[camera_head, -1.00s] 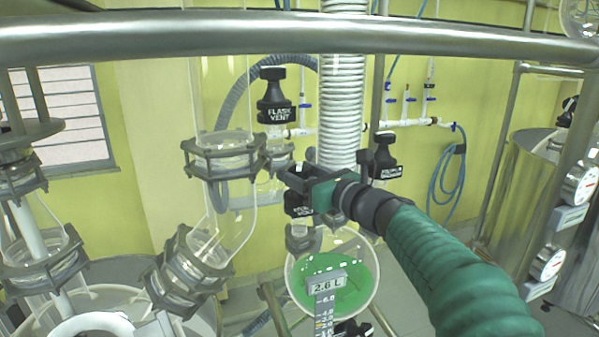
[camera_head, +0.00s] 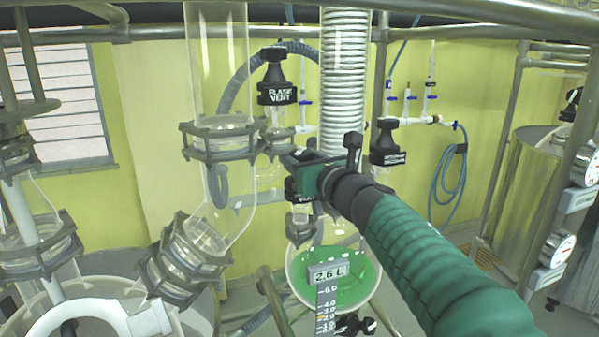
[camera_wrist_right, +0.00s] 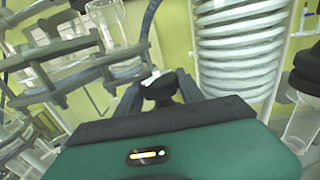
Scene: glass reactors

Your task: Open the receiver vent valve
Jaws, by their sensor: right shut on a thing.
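The receiver vent valve is a black knob (camera_head: 291,194) with a white label, mostly hidden behind my right gripper. My right gripper (camera_head: 298,162) comes in from the lower right on a green sleeved arm and is shut on this knob. In the right wrist view the knob's dark top (camera_wrist_right: 160,88) sits between the two fingers (camera_wrist_right: 160,95). Below it, a glass neck leads towards the round receiver flask (camera_head: 350,258), which holds green liquid and has a 2.6 L display (camera_head: 328,272). My left gripper is not in view.
The black FLASK VENT knob (camera_head: 277,92) stands just above and left of my gripper. Another labelled black knob (camera_head: 388,156) is to its right. A coiled glass condenser (camera_head: 345,75) rises behind. Clamped glass columns (camera_head: 218,140) stand left; a metal rail (camera_head: 470,12) crosses above.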

